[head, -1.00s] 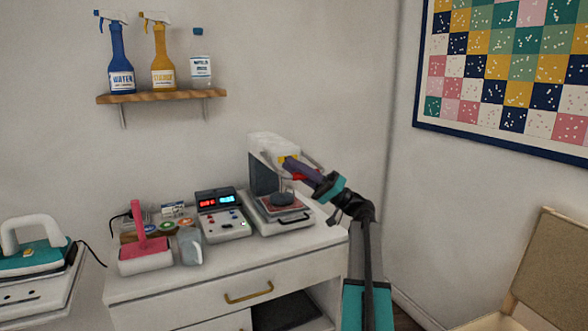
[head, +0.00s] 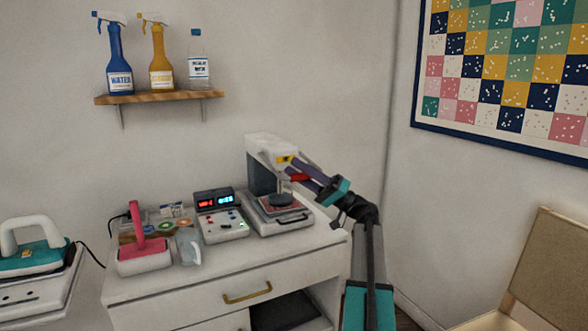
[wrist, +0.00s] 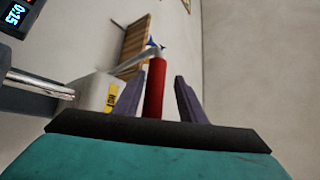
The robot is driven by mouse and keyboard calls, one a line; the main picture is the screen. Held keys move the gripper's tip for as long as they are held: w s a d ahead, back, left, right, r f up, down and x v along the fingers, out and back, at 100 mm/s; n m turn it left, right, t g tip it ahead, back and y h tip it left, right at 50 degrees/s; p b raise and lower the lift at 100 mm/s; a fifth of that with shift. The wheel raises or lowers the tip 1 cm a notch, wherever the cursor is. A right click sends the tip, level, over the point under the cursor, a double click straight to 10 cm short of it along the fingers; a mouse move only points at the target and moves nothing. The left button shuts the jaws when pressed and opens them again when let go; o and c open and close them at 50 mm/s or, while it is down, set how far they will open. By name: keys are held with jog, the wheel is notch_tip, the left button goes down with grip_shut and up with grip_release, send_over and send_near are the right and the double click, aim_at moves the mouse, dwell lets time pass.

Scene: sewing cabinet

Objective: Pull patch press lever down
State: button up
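My gripper (head: 292,167) reaches the press head from the right. In the wrist view my gripper (wrist: 158,92) is open, with its two purple fingers on either side of the red handle. Gaps show between the handle and both fingers. The white press head (wrist: 97,92) with a yellow label is left of the handle.
A control box (head: 222,215) with a lit display stands left of the press. A pink-handled tool (head: 143,252), a clear cup (head: 189,247) and small tins share the cabinet top. A wooden shelf (head: 160,97) with bottles hangs above. A wall (head: 350,110) is close behind.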

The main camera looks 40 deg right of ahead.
jog(key=v, duration=1.2)
jog(key=shift+s, duration=0.2)
